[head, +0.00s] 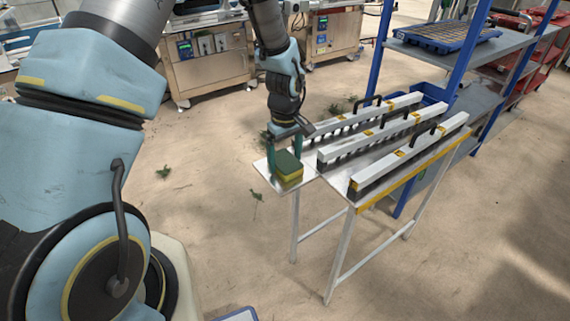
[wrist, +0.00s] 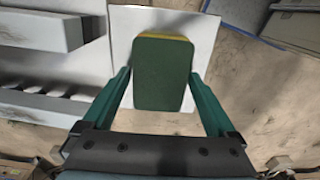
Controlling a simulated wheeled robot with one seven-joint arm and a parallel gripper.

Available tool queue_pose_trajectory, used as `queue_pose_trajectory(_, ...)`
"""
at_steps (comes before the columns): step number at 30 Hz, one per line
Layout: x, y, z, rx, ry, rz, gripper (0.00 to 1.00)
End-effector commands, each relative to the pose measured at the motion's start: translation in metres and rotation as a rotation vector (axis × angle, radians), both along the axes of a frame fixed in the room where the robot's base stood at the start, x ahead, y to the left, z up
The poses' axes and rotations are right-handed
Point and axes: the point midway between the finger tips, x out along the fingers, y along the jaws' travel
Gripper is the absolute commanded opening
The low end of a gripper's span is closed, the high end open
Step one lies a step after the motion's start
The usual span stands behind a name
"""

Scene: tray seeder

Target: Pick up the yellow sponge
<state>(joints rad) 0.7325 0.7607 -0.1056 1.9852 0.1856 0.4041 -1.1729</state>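The yellow sponge (head: 288,177) has a dark green top layer and lies flat near the left end of a metal table (head: 262,168). In the wrist view the sponge (wrist: 163,72) shows its green face, with a yellow strip along its far edge. My gripper (head: 284,150) points down over the sponge. In the wrist view my gripper (wrist: 160,85) is open, with one teal finger on each side of the sponge. I cannot tell exactly how far down the fingers reach.
Several long white bars with black handles, such as the front one (head: 410,157), lie across the table to the right of the sponge. A blue-framed shelf (head: 375,70) stands behind on the right. Steel machines (head: 210,70) stand at the back.

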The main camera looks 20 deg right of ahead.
Motion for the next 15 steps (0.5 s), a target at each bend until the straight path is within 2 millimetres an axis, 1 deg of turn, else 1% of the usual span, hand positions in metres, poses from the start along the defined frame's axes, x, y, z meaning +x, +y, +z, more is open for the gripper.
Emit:
queue_pose_trajectory(1,0.0000,0.0000,0.0001,0.000,0.000,0.000,0.85)
queue_pose_trajectory(2,0.0000,0.0000,0.0001,0.000,0.000,0.000,0.82)
queue_pose_trajectory(15,0.0000,0.0001,0.0003,0.000,0.000,0.000,0.33)
